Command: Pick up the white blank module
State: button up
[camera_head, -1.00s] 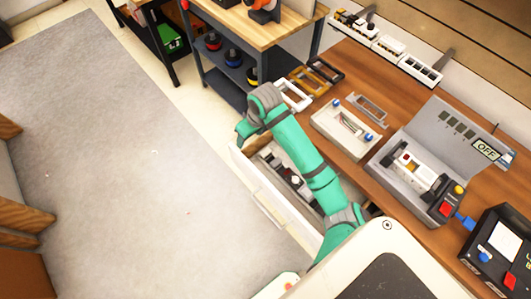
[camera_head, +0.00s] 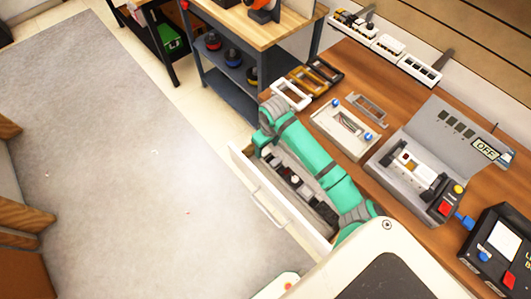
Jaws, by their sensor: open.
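An open white drawer (camera_head: 273,204) below the wooden worktop holds several small dark, pale and reddish modules (camera_head: 296,183). They are too small and too covered by my green arm to tell which is a white blank module. My arm reaches over the drawer, and its grey wrist is above the drawer's far left end. The gripper's fingers are hidden behind the wrist and arm, so I see nothing held. Other white modules sit in a row of rails (camera_head: 388,46) at the back of the worktop.
On the worktop (camera_head: 345,82) stand a beige plate with blue knobs (camera_head: 343,133), several coloured frames (camera_head: 316,78), an open grey box (camera_head: 405,180) and a black device with a red button (camera_head: 503,250). A shelf unit (camera_head: 235,70) stands behind the drawer. Floor at left is clear.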

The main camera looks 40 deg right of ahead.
aim_at(266, 152)
jog(key=shift+w+f, duration=0.15)
jog(key=shift+f, duration=0.55)
jog(key=shift+w+f, duration=0.1)
jog(key=shift+f, duration=0.6)
jog(key=shift+c, duration=0.6)
jog(key=shift+w, duration=0.1)
jog(key=c, duration=1)
jog(key=shift+a+r, duration=0.1)
jog(key=shift+r, duration=0.5)
notch_tip(266, 152, up, 9)
